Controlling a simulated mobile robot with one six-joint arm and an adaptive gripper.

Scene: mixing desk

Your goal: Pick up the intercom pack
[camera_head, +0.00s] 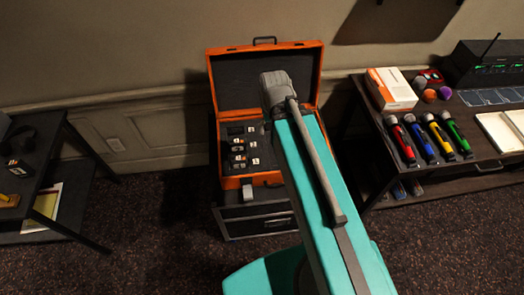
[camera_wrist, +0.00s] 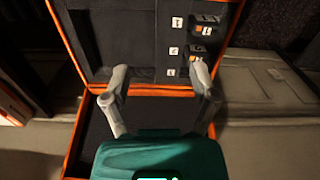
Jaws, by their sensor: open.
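The open orange case (camera_head: 214,78) stands ahead, with small black packs (camera_head: 237,148) bearing white labels in its dark insert. They look like intercom packs, but I cannot tell which one the task names. In the wrist view several packs (camera_wrist: 205,30) sit in slots at the upper right. My gripper (camera_wrist: 157,68) is open and empty, its two grey fingers spread over the case near the edge between insert and lid. The packs lie beyond and beside the right finger, not between the fingers. In the head view my arm hides the gripper and part of the case.
The case rests on a black drawer unit (camera_head: 255,222). The raised lid (camera_head: 240,70) stands behind the insert. A right table holds coloured microphones (camera_head: 437,137), a white-orange box (camera_head: 391,90) and a receiver (camera_head: 488,65). A dark table (camera_head: 45,150) is at left. Carpet between is clear.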

